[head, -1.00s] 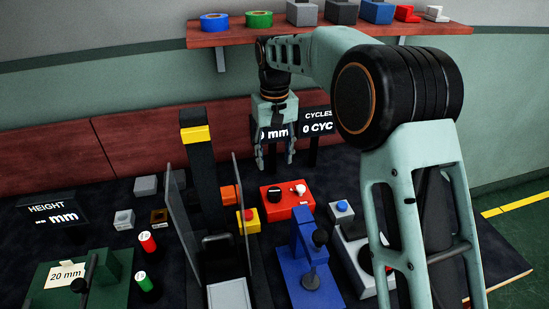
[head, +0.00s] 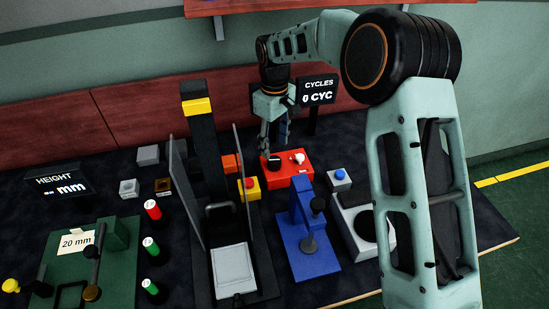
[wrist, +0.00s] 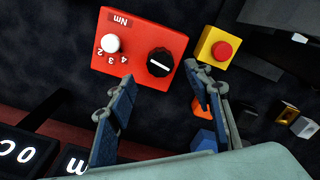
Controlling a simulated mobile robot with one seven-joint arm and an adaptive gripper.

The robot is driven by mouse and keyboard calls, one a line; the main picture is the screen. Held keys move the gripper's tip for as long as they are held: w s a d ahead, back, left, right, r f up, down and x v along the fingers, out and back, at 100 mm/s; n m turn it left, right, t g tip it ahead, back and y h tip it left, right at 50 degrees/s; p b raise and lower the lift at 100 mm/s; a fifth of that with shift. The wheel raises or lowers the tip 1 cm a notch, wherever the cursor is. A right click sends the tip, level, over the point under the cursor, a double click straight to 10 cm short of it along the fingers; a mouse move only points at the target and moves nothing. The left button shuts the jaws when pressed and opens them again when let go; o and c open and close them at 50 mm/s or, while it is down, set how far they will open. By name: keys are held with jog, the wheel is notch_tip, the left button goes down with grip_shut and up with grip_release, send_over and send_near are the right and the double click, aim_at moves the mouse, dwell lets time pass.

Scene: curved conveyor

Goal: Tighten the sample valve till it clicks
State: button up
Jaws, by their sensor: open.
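A red box (head: 291,177) stands on the dark bench with a black knob (head: 273,163) and a white knob (head: 298,157) on top. No label names the valve; the black knob looks like a turnable one. In the wrist view the black knob (wrist: 160,62) has a white line, and the white knob (wrist: 112,43) has numbers and "Nm" beside it. My gripper (head: 275,147) is open and empty, just behind and above the black knob. In the wrist view my gripper's fingertips (wrist: 165,80) are spread to either side of the knob, apparently not touching it.
A yellow box with a red button (wrist: 221,49) stands close beside the red box. A blue stand (head: 305,240) is in front, and a grey unit with a blue button (head: 340,178) is to the right. The cycles display (head: 318,90) stands behind, near my arm.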

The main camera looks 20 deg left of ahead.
aim_at(274, 160)
notch_tip(274, 160, down, 7)
jog(key=shift+r, duration=0.1)
dwell(0.3)
jog(key=c, duration=1.2)
jog(key=shift+o, duration=0.2)
jog(key=shift+m+b, duration=0.3)
jog(key=shift+m, duration=1.7)
jog(key=o, duration=1.2)
jog(key=shift+c, duration=0.2)
jog(key=shift+r, duration=0.1)
